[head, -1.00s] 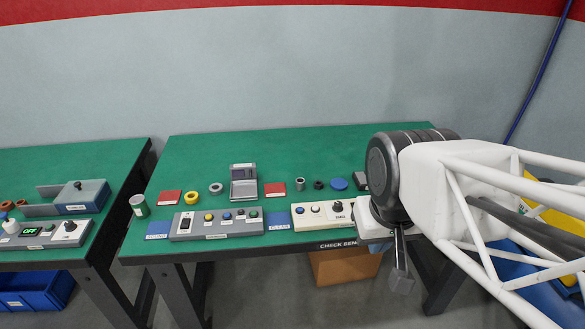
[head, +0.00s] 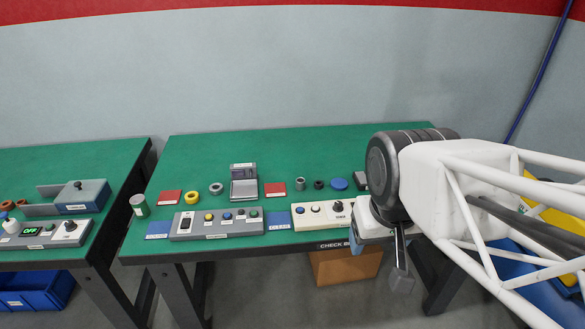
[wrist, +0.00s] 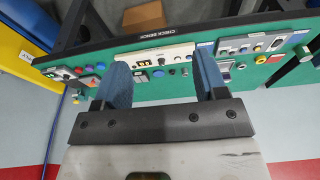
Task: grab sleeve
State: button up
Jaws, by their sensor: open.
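The likely sleeve is a small grey upright hollow cylinder (head: 300,184) on the green bench, right of a red pad and left of a black ring. I cannot pick it out surely in the wrist view. My gripper (wrist: 160,82) is open and empty, with two blue fingers spread wide apart, pointing toward the bench. In the head view its blue fingertip (head: 355,244) shows at the bench's front edge, lower right of the cylinder. My arm hides the bench's right end.
A cream control panel (head: 322,215) lies along the front edge, between my gripper and the small parts. A black ring (head: 319,184), a blue disc (head: 339,184) and a grey stand (head: 243,188) are close to the cylinder. The back of the bench is clear.

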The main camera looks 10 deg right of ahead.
jog(key=w+f+n+g+h, duration=0.1)
jog(key=w+f+n+h, duration=0.25)
jog(key=w, duration=0.65)
jog(key=w+f+n+h, duration=0.2)
jog(key=w+n, duration=0.2)
jog(key=w, duration=0.6)
jog(key=w+f+n+g+h, duration=0.15)
jog(key=w+n, duration=0.25)
jog(key=w, duration=0.6)
jog(key=n+t+h, duration=0.5)
jog(key=n, duration=0.6)
send_near(304, 180)
jog(key=shift+w+d+f, duration=0.2)
jog(key=shift+f, duration=0.2)
jog(key=shift+d, duration=0.1)
jog(key=shift+x, duration=1.2)
jog(key=shift+w+d, duration=0.1)
jog(key=shift+d, duration=0.05)
jog(key=shift+x, duration=2.5)
